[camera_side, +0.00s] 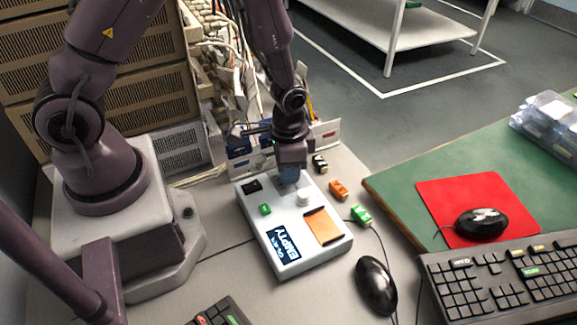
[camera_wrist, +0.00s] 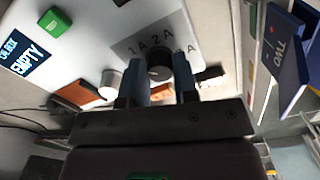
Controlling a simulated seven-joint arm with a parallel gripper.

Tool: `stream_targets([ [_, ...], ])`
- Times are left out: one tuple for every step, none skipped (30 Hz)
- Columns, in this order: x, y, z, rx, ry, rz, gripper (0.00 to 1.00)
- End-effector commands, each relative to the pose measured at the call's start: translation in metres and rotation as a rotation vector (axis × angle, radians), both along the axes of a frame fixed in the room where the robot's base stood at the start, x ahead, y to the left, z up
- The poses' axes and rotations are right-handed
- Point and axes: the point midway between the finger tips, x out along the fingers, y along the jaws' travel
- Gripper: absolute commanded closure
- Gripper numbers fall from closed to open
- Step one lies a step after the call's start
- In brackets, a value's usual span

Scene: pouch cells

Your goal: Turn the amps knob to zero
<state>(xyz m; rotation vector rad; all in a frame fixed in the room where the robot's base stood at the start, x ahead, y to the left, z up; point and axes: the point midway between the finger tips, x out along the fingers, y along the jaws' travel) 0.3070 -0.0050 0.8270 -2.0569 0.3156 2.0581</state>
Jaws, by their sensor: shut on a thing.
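The charger box (camera_side: 277,249) is white and lies on the grey bench, with a dark screen (camera_side: 284,246) reading EMPTY. The amps knob (camera_wrist: 158,67) is dark and round in the wrist view, beside printed marks 1A, 2A and a partly covered one ending in A. My gripper (camera_side: 290,178) points down at the far end of the box. In the wrist view my gripper (camera_wrist: 160,88) has its two fingers closed on either side of the knob. In the side view the fingers hide the knob. I cannot tell which mark the knob points to.
The box also carries a green button (camera_side: 265,209), black switch (camera_side: 252,186), white knob (camera_side: 305,196) and orange pouch cell (camera_side: 323,227). Small orange (camera_side: 338,190) and green (camera_side: 361,214) pieces lie right of it. A mouse (camera_side: 376,285) lies in front.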

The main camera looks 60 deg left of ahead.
Motion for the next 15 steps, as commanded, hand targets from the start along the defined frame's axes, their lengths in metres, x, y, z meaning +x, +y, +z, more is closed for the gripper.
stream_targets([
  [0.0008,-0.001,0.0008,-0.001,-0.002,0.042,0.96],
  [0.0008,-0.001,0.0008,-0.001,-0.002,0.07,0.96],
  [0.0009,-0.0009,0.0008,-0.001,-0.003,0.109,0.96],
  [0.0009,-0.0008,0.0008,-0.001,-0.003,0.137,0.96],
  [0.0009,-0.0008,0.0008,-0.001,-0.003,0.166,0.96],
  [0.0009,-0.0008,0.0008,-0.001,-0.003,0.204,0.96],
  [0.001,-0.0008,0.0008,-0.001,-0.003,0.232,0.96],
  [0.001,-0.0008,0.0008,-0.001,-0.003,0.26,0.96],
  [0.001,-0.0009,0.0008,-0.001,-0.003,0.299,0.96],
  [0.001,-0.0008,0.0008,-0.001,-0.003,0.326,0.96],
  [0.001,-0.0007,0.0008,-0.001,-0.003,0.353,0.96],
  [0.001,-0.0007,0.0008,-0.001,-0.003,0.391,0.96],
  [0.001,-0.0007,0.0008,-0.001,-0.003,0.417,0.96],
  [0.001,-0.0007,0.0008,-0.001,-0.003,0.443,0.96],
  [0.001,-0.0007,0.0008,-0.002,-0.003,0.477,0.96],
])
